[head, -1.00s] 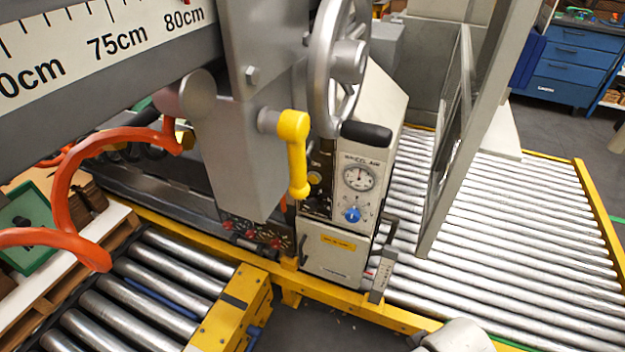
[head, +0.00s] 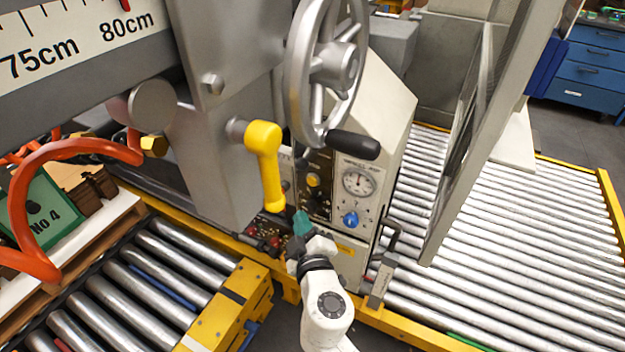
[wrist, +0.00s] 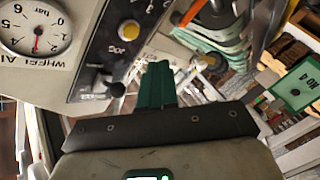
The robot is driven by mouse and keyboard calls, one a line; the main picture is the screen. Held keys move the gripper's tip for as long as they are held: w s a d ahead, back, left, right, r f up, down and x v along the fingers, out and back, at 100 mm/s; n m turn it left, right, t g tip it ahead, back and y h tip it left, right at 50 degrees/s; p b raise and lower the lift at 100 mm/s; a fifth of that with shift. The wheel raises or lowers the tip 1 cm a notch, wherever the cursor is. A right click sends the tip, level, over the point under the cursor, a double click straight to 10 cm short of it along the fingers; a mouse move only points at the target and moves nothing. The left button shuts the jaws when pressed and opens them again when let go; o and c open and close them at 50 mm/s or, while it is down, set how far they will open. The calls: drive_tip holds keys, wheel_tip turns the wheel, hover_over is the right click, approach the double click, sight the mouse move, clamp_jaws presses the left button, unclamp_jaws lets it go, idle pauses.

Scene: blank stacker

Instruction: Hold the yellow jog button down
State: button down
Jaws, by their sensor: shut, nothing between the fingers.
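The yellow jog button (head: 313,180) is on the dark upper part of the control panel, left of the round gauge. In the wrist view the round yellow button (wrist: 129,30) shows above the upside-down JOG label. My gripper (head: 301,216) is in front of the panel, below and a little left of the button in the head view. Its green fingers (wrist: 157,66) are together and hold nothing. In the wrist view the fingertips lie below and right of the button, apart from it in the picture. Contact with the panel cannot be told.
A yellow crank handle (head: 265,165) hangs just left of the button. The handwheel (head: 325,70) with its black grip juts out above. A blue knob (head: 351,219) sits under the gauge (head: 359,181). A black-knobbed lever (wrist: 117,89) is near the fingers. Rollers (head: 500,260) lie right.

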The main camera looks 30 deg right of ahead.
sight(312, 181)
drive_tip(key=a+n+y, duration=0.1)
drive_tip(key=w+a, duration=0.1)
drive_tip(key=a, duration=0.1)
drive_tip(key=shift+w+r+n+t+y, duration=0.15)
drive_tip(key=shift+n+t+y, duration=0.25)
drive_tip(key=w+d, duration=0.5)
drive_tip(key=d, duration=0.2)
drive_tip(key=shift+p, duration=0.3)
drive_tip(key=shift+w+d+r, duration=0.1)
drive_tip(key=shift+w+d, duration=0.05)
drive_tip(key=shift+w, duration=0.05)
idle(1.8)
drive_tip(key=shift+w+d, duration=0.15)
drive_tip(key=shift+d, duration=0.1)
